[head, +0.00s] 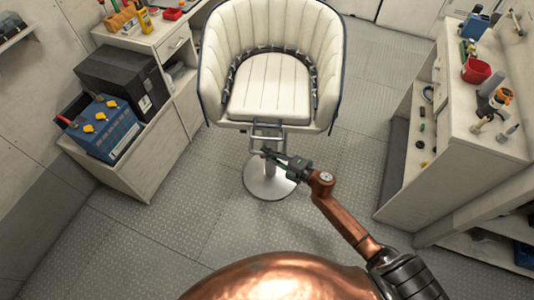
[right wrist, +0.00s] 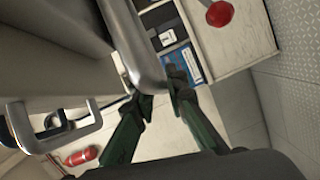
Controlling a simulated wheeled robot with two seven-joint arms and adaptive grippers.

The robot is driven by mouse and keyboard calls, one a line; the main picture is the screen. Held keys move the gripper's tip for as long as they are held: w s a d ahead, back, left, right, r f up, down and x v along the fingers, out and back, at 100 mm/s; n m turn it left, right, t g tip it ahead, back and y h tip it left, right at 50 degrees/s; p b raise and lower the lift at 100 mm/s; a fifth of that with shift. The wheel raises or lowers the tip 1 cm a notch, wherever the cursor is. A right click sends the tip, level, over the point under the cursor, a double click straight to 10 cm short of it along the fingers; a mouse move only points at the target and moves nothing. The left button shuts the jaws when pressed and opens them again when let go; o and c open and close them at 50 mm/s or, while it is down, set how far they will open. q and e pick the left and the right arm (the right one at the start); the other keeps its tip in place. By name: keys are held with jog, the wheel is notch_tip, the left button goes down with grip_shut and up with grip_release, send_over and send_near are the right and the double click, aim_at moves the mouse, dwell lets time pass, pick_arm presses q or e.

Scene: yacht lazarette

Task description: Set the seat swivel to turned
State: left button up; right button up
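The seat (head: 270,85) is a cream padded chair with dark trim on a round metal pedestal (head: 268,180). It faces the camera, with its back to the far side. A metal loop bar (head: 267,127) hangs at its front edge. My right gripper (head: 268,155) is below the front of the seat, close to the pedestal. In the right wrist view its two green fingers (right wrist: 161,92) are apart. A thick grey metal bar (right wrist: 140,50) comes down to the gap between the fingertips; I cannot tell whether they touch it. My left gripper is out of view.
A low cabinet (head: 125,175) at the left holds a blue battery (head: 103,128) and a black box (head: 122,82). A workbench (head: 470,130) at the right carries a red cup (head: 476,71) and tools. Bare tread-plate floor (head: 190,215) lies around the pedestal.

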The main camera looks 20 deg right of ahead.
grip_shut()
dwell(0.3)
